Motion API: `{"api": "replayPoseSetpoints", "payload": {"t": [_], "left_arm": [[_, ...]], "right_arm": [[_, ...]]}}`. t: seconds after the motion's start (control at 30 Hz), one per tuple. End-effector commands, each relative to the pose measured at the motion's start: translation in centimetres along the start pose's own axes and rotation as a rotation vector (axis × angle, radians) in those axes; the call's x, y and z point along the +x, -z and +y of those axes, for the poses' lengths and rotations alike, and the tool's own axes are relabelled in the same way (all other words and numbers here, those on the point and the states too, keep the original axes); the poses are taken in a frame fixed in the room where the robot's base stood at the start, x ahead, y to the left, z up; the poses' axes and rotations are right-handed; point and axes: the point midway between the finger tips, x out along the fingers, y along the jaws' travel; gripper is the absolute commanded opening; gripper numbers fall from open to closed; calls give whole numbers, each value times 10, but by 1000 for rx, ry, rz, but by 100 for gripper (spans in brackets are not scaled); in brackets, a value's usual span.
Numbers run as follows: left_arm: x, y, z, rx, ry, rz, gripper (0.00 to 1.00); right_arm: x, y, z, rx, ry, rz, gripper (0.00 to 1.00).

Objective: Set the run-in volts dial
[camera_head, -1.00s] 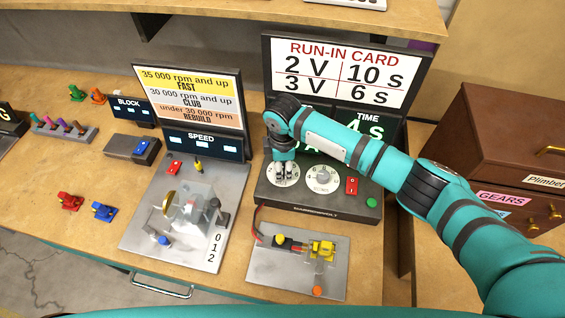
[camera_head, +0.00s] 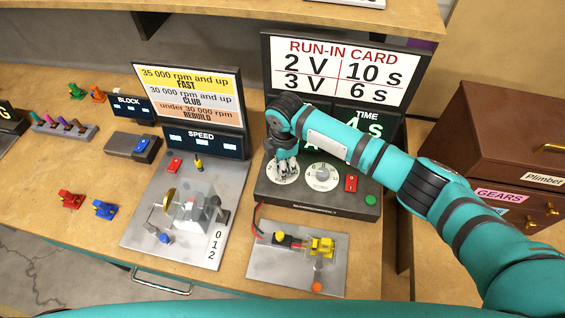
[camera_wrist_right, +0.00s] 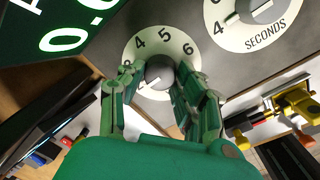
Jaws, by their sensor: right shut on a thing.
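The volts dial (camera_head: 283,180) is a white disc with a dark knob on the left of the dark run-in supply panel. In the right wrist view its numbers 4, 5 and 6 show around the grey knob (camera_wrist_right: 160,72). My right gripper (camera_head: 287,168) reaches down over this dial, and its green fingers (camera_wrist_right: 154,78) are shut on the knob from both sides. The fingers hide part of the scale. The run-in card (camera_head: 345,73) reads 2 V, 10 s and 3 V, 6 s. My left gripper is out of view.
The seconds dial (camera_head: 322,178) sits close to the right, then a red switch (camera_head: 351,183) and a green button (camera_head: 371,200). The time display (camera_head: 362,123) reads 4 s; my arm covers most of the other readout. A motor stand (camera_head: 298,259) stands in front.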

Motion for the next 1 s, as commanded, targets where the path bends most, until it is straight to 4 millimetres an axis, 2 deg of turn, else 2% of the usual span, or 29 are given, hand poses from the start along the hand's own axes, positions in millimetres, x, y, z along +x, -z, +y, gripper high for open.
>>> {"api": "replayPoseSetpoints", "payload": {"t": [0.1, 0.13, 0.3, 0.57, 0.67, 0.77, 1.0], "left_arm": [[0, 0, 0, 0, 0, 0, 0], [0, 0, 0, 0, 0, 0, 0], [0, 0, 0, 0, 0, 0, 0], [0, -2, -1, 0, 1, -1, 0], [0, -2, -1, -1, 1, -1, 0], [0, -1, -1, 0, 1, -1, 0], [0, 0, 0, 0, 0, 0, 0]], "right_arm": [[-1, 0, 1, -2, -4, -1, 1], [-1, 0, 1, -2, -4, -1, 37], [-1, 0, 1, -1, -2, -1, 56], [-2, 0, 0, -1, -1, -1, 56], [-9, 0, 1, -2, -2, -1, 56], [-24, 0, 1, -3, -4, -1, 56], [-76, 0, 1, -1, -5, -1, 56]]}}
